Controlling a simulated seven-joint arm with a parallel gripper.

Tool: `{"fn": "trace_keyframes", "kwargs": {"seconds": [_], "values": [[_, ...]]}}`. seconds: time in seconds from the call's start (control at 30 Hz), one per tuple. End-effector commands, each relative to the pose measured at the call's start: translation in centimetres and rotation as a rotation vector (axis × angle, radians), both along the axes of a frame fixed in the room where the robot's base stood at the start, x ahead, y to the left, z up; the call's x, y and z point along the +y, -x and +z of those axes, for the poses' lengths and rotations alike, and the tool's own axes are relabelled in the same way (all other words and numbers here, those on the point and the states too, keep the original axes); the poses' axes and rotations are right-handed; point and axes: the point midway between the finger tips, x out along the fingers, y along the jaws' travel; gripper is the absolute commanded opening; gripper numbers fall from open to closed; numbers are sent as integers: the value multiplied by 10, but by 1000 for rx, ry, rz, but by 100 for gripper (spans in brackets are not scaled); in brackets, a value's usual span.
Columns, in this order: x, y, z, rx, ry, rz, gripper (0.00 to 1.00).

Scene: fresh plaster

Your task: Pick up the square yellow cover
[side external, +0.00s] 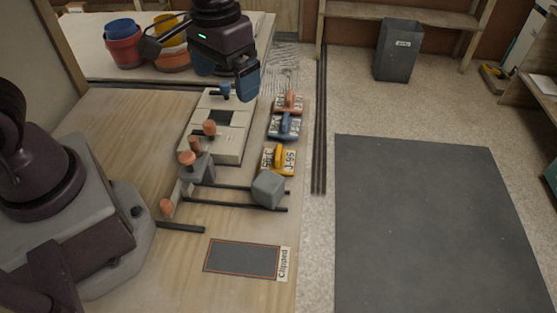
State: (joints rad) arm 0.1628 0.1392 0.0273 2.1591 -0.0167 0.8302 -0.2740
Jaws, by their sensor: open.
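A yellow cover (271,161) with a raised yellow handle lies on the bench, at the near end of a short row of covers. White labels with dark characters show on it. Its exact outline is hard to judge at this size. My gripper (230,81) is open, with blue fingers, above the far end of a cream box (234,141). It is beyond the yellow cover and to its left in the picture, well apart from it. Nothing shows between the fingers.
A blue cover (285,126) and a red-orange cover (289,101) lie just beyond the yellow one. A grey block (269,190) on dark rails sits close on the near side. Copper-coloured knobs (187,158) rise to the left. A dark outlined pad (241,259) lies nearer.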

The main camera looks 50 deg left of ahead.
Motion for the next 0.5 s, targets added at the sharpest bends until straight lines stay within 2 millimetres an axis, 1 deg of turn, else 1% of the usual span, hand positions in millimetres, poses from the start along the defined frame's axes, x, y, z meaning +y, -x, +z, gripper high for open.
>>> {"fn": "trace_keyframes", "kwargs": {"seconds": [0.03,0.1,0.2,0.3,0.37,0.43,0.5], "values": [[-6,-11,-19,36,-7,41,100],[-12,-26,-41,64,-15,116,100],[-20,-44,-71,89,-29,228,100],[-26,-62,-94,88,-37,354,100],[-29,-75,-100,68,-33,441,100],[-30,-87,-93,29,-15,523,100],[-31,-91,-92,15,-7,581,100]]}}
